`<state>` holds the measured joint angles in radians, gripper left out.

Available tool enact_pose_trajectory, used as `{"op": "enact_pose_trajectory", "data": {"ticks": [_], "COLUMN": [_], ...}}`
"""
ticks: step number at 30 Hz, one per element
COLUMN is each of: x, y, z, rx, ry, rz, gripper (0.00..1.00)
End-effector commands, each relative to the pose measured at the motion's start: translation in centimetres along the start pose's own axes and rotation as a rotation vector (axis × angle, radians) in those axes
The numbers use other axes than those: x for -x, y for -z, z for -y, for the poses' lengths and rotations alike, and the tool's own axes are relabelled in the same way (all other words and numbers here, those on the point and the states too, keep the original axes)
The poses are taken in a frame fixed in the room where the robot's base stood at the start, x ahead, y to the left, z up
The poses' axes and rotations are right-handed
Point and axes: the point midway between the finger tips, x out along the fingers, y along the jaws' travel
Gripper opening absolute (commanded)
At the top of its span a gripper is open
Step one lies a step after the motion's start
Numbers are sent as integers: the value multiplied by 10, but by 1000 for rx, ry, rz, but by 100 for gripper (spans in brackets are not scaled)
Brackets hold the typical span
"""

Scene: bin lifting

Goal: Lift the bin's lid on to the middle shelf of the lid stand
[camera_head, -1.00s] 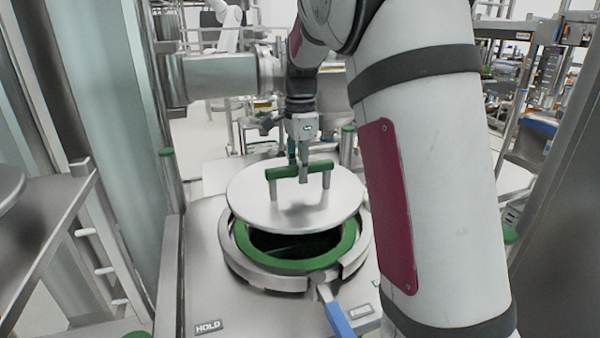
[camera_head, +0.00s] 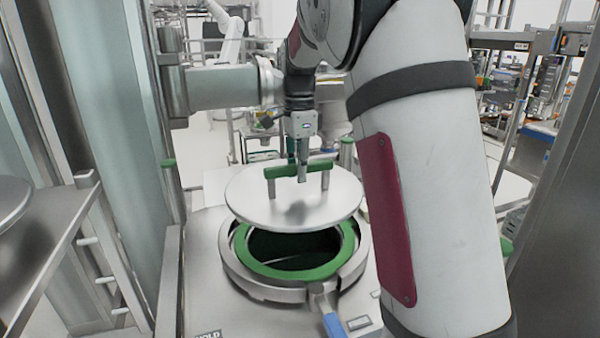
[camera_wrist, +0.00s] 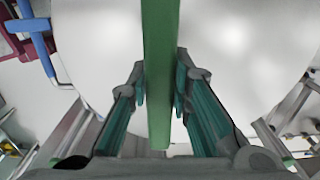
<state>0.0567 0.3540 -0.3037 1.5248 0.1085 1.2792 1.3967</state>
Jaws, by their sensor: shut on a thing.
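The lid (camera_head: 250,200) is a round grey metal disc with a green bar handle (camera_head: 318,166) on two posts. It hangs level above the bin, clear of its rim. My gripper (camera_head: 302,175) is shut on the handle from above. In the wrist view my gripper (camera_wrist: 160,95) has a finger on each side of the green handle (camera_wrist: 160,45), with the lid (camera_wrist: 235,40) beneath. The bin (camera_head: 290,268) has a green ring round a dark open mouth and a metal clamp collar. I cannot make out the lid stand's middle shelf for sure.
A metal shelf or bench (camera_head: 45,245) stands at the left edge with a round metal disc (camera_head: 10,200) on it. A blue-handled clamp lever (camera_head: 333,322) sticks out at the bin's front. A tall metal column rises left of the bin.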

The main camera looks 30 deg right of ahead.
Motion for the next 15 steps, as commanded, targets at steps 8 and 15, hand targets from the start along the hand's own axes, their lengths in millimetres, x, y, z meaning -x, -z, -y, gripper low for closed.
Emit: {"op": "enact_pose_trajectory", "data": {"ticks": [8,15], "x": [15,26], "y": [0,0], "z": [0,0], "rx": [0,0], "ry": [6,6], "rz": [0,0], "gripper": [0,0]}}
